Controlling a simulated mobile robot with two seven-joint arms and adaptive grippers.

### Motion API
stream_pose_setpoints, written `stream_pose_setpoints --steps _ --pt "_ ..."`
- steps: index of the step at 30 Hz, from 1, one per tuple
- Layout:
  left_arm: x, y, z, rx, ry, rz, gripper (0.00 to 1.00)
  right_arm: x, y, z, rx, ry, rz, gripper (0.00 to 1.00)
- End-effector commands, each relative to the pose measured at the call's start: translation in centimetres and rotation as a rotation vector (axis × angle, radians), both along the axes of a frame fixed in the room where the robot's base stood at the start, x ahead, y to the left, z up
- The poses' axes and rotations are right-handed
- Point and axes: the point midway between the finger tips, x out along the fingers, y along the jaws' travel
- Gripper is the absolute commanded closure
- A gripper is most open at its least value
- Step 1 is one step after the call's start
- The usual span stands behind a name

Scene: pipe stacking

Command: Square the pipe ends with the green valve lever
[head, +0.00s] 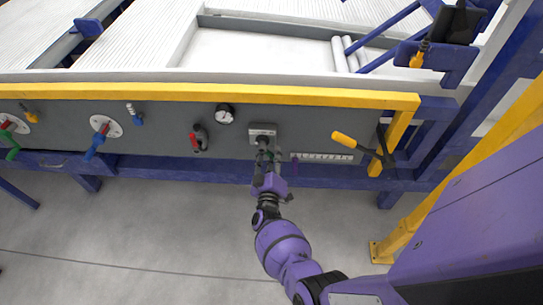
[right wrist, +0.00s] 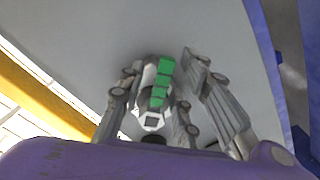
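In the head view, a green valve lever (head: 12,152) hangs from a round white flange at the far left of the grey panel. My right gripper (head: 268,157) is far to the right of it, just below a grey box with a dark knob (head: 263,138). I cannot tell if they touch. The right wrist view shows the right gripper's grey fingers (right wrist: 160,108) spread apart. A segmented green piece (right wrist: 163,80) shows between them; I cannot tell whether it belongs to the gripper. My left gripper is not in view.
A yellow rail (head: 200,92) runs above. The floor (head: 130,225) in front is clear.

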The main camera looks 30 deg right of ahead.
Motion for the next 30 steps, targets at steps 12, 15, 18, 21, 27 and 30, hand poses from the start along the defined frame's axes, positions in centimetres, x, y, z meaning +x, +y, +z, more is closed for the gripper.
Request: stream_pose_setpoints --steps 12,15,18,21,27,30 --pt "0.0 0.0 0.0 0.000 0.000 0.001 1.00 -3.2 2.1 -0.3 0.006 0.004 -0.002 0.70" --pt "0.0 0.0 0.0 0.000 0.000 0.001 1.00 -5.0 3.3 -0.2 0.004 0.004 0.000 0.70" --pt "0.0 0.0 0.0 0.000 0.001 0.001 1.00 -6.7 4.5 -0.2 0.003 0.003 -0.001 0.70" --pt "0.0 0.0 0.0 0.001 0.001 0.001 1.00 -8.2 5.5 -0.1 0.003 0.001 -0.001 0.70" --pt "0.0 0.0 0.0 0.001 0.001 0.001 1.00 -9.8 6.6 -0.1 0.001 0.001 0.000 0.70" --pt "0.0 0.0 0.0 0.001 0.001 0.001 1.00 -10.0 6.7 0.0 0.000 0.000 0.000 0.70"
